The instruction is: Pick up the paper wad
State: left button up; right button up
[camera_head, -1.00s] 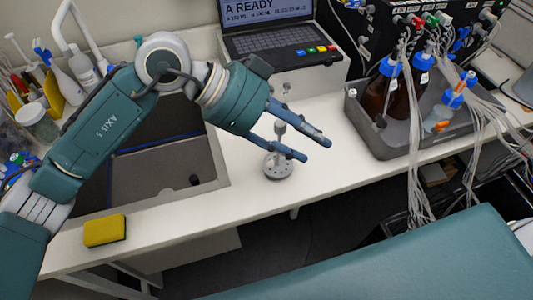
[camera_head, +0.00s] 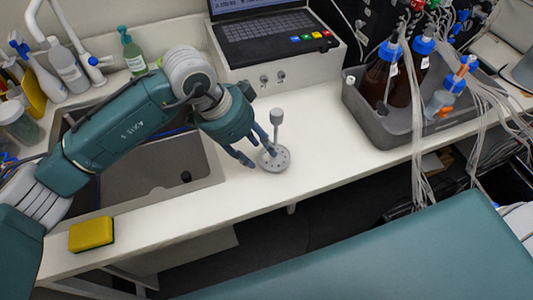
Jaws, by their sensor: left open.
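I cannot make out a paper wad in the head view. My left gripper (camera_head: 256,152) is open, with its two dark fingers pointing down and right over the white counter (camera_head: 334,152). Nothing shows between the fingers. A grey round metal base with an upright post (camera_head: 277,158) stands on the counter right beside the fingers. The right fingertip overlaps it in the picture, and I cannot tell whether they touch. My right gripper is not in view.
A sink (camera_head: 150,182) lies under my left arm, with a yellow sponge (camera_head: 91,234) at its front. A laptop (camera_head: 270,30) stands behind. A grey tray (camera_head: 385,137) with bottles and hanging tubes is at right. Counter between base and tray is clear.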

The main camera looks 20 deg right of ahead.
aim_at(264, 156)
pick_arm(q)
jog(key=shift+p+x, duration=0.35)
jog(key=shift+x, duration=1.35)
jog(key=shift+w+r, duration=0.1)
jog(key=shift+w, duration=0.05)
jog(key=shift+c, duration=0.2)
jog(key=c, duration=0.6)
